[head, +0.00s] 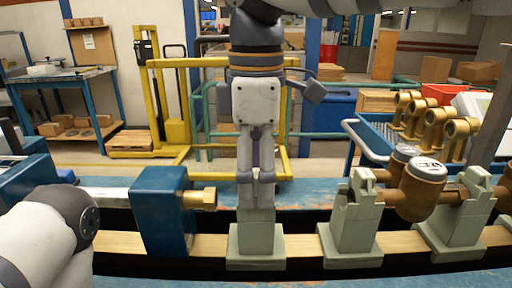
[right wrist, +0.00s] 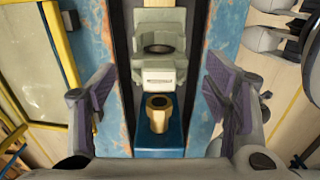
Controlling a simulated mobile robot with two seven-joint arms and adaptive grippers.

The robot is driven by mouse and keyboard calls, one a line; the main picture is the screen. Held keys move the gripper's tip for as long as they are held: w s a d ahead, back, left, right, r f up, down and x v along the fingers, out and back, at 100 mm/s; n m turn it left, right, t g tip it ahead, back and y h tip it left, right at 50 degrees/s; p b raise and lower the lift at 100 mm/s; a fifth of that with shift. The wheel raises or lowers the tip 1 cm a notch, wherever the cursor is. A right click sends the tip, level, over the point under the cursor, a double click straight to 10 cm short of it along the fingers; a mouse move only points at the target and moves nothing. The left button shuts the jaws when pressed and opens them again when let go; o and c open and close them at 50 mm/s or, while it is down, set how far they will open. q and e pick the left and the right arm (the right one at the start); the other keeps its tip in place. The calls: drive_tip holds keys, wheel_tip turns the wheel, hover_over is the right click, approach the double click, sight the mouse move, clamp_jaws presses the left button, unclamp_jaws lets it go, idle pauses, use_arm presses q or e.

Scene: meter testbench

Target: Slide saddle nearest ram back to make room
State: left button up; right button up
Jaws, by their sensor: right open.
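The saddle nearest the ram (head: 256,243) is a pale grey-green block on the wooden rail, just right of the blue ram (head: 163,212) with its brass nose (head: 200,198). A gap separates nose and saddle. My right gripper (head: 255,185) hangs down in front of the saddle's upper part and hides some of it. In the right wrist view, its fingers (right wrist: 162,82) are spread open on either side of the saddle (right wrist: 160,50), apart from it. The brass nose (right wrist: 158,108) shows below the saddle there. Only part of my left arm shows; its gripper is out of view.
Another saddle (head: 352,240) stands farther right on the rail, and a third (head: 455,235) beyond it. A brown meter (head: 415,190) sits between these two. More brass meters (head: 460,138) stand in a blue tray behind. The rail between the first two saddles is clear.

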sight(256, 214)
wheel_tip(256, 214, down, 8)
drive_tip(key=shift+r, duration=0.1)
drive_tip(key=shift+c, duration=0.5)
clamp_jaws()
